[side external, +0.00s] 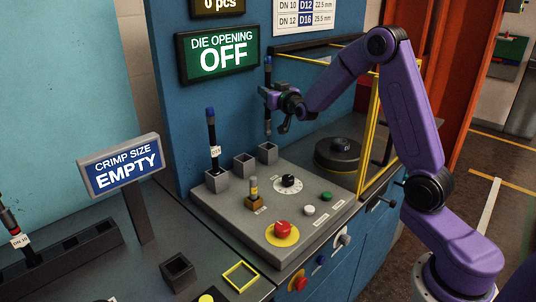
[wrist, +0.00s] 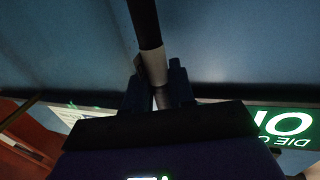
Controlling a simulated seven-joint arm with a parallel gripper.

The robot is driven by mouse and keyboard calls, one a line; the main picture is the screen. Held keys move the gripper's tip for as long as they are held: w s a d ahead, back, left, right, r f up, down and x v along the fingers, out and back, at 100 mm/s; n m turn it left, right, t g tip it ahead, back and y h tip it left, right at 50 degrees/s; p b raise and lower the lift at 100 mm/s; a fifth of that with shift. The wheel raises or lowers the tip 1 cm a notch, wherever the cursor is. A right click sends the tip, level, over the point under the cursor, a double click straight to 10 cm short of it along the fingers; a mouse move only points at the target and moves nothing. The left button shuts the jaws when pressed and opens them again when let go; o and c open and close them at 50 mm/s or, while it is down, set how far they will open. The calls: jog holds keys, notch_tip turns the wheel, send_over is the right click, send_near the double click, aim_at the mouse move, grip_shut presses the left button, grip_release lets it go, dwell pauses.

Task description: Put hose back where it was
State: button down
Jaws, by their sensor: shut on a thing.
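A dark hose with a blue end (side external: 268,68) hangs upright in my gripper (side external: 268,96), and its lower end shows just above the rightmost grey square holder (side external: 267,153). My gripper is shut around its middle. In the wrist view the black hose (wrist: 147,25) has a pale band (wrist: 155,68) and passes between the fingers of my gripper (wrist: 158,92). A second dark hose (side external: 212,132) with a white tag stands upright in the left grey holder (side external: 216,181). The middle grey holder (side external: 244,165) looks empty.
The grey control panel (side external: 262,215) carries a red button (side external: 282,230), a dial (side external: 288,184) and a small brass-coloured switch (side external: 254,193). A yellow-framed guard (side external: 370,130) and a round black part (side external: 338,153) stand to the right. Another tagged hose (side external: 14,228) leans at far left.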

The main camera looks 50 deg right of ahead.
aim_at(270, 121)
notch_tip(270, 121, down, 10)
jog(key=shift+r, duration=0.15)
dwell(0.4)
jog(key=c, duration=1)
grip_release()
jog(key=shift+f, duration=0.25)
jog(key=shift+o, duration=0.2)
jog(key=shift+r, duration=0.1)
